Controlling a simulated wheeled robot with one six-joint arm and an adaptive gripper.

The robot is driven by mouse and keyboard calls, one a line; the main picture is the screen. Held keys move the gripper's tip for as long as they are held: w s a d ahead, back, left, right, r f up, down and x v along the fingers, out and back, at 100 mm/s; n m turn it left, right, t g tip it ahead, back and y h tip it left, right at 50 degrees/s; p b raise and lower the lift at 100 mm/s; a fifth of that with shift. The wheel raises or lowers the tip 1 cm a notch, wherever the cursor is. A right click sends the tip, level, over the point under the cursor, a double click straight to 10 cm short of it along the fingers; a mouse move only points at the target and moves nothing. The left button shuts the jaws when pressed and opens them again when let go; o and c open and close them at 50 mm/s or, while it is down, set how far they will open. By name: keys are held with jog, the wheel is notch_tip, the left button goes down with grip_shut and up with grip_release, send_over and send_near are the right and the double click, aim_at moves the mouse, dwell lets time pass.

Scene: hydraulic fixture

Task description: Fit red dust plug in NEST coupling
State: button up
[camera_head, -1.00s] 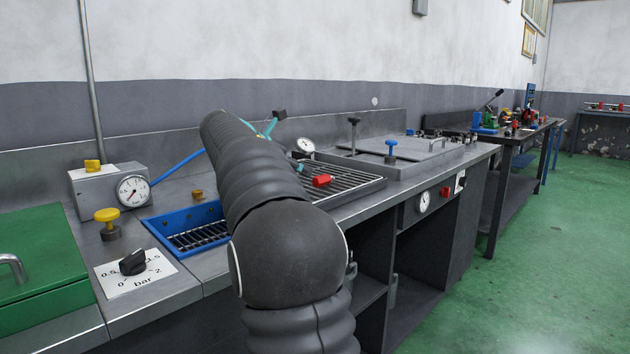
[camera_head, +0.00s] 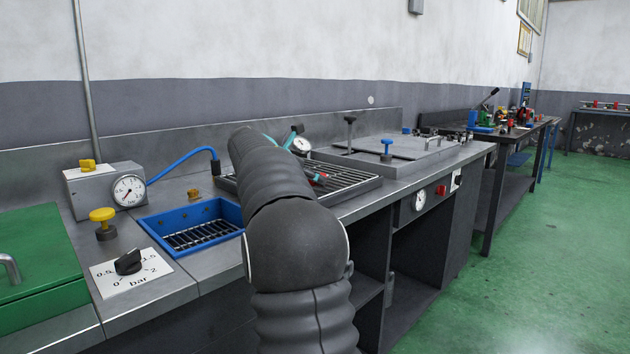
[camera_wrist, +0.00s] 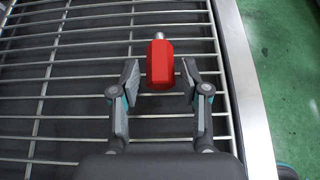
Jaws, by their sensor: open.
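The red dust plug (camera_wrist: 159,66) lies on the metal grate, its silvery tip pointing away from my gripper in the wrist view. My gripper (camera_wrist: 160,82) is open, with one finger on each side of the plug and a visible gap to each. In the head view only a little of the red plug (camera_head: 319,178) shows beside my dark fingers; my arm hides most of the hand. I see no readable NEST label, so I cannot tell which fitting is the NEST coupling. A small brass fitting (camera_head: 193,194) stands behind the blue tray.
The grate tray (camera_head: 350,190) has a raised metal rim. Left of it are a blue tray (camera_head: 165,228), a gauge box (camera_head: 90,190) with a blue hose (camera_head: 180,160), a yellow knob (camera_head: 102,215) and a dial plate (camera_head: 103,281). A flat plate (camera_head: 385,153) with upright knobs lies beyond.

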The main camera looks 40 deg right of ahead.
grip_shut()
jog(key=shift+r, duration=0.45)
dwell(0.7)
jog(key=shift+r, duration=2.45)
jog(key=shift+c, duration=2)
grip_release()
grip_shut()
